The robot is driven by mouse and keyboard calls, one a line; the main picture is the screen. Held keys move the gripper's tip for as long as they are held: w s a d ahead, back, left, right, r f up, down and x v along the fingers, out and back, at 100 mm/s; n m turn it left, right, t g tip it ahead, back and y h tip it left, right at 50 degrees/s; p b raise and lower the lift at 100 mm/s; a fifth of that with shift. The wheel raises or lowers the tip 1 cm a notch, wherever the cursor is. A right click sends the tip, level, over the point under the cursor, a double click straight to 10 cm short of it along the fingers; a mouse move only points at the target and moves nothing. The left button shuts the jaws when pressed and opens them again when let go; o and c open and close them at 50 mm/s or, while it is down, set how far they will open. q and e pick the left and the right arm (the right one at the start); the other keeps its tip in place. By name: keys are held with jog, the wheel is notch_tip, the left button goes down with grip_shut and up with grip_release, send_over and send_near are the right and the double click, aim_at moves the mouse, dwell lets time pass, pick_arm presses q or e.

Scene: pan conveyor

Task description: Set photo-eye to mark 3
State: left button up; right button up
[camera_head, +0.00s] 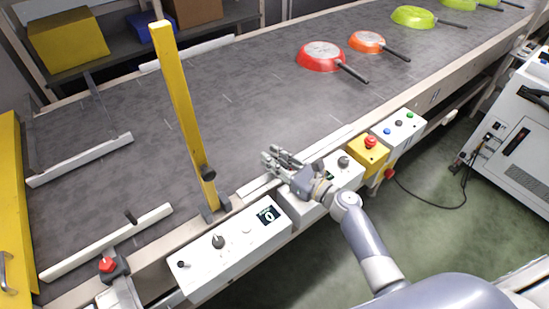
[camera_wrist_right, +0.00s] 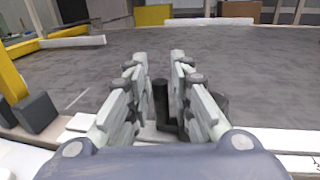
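My right gripper (camera_head: 272,160) is over the near edge of the conveyor, above the side rail. In the right wrist view its two fingers (camera_wrist_right: 160,62) are apart. A dark upright post with a dark block (camera_wrist_right: 161,100) shows in the gap between them, possibly the photo-eye; I cannot tell whether the fingers touch it. In the head view the gripper hides that spot. No numbered mark is readable. A white control box (camera_head: 240,240) with a knob and a display reading 0 is left of the gripper. My left gripper is not in view.
A yellow post (camera_head: 185,110) stands at the near rail, left of the gripper. A yellow box with a red button (camera_head: 370,142) is to the right. A red pan (camera_head: 320,57) and several other pans lie farther along the grey belt (camera_head: 240,100). The belt's middle is clear.

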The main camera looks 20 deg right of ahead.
jog(key=c, duration=0.4)
grip_shut()
jog(key=w+d+b, duration=0.1)
jog(key=d, duration=0.2)
jog(key=w+d+b, duration=0.1)
jog(key=d, duration=0.2)
jog(key=w+d+b, duration=0.1)
jog(key=d, duration=0.2)
jog(key=shift+w+d+f+b, duration=0.1)
jog(key=shift+w+d+b, duration=0.15)
jog(key=shift+d+b, duration=0.1)
jog(key=shift+d, duration=0.2)
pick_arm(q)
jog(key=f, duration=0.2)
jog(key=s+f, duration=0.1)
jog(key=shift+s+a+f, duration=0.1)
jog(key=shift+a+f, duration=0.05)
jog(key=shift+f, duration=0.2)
pick_arm(e)
jog(key=shift+o, duration=2)
grip_release()
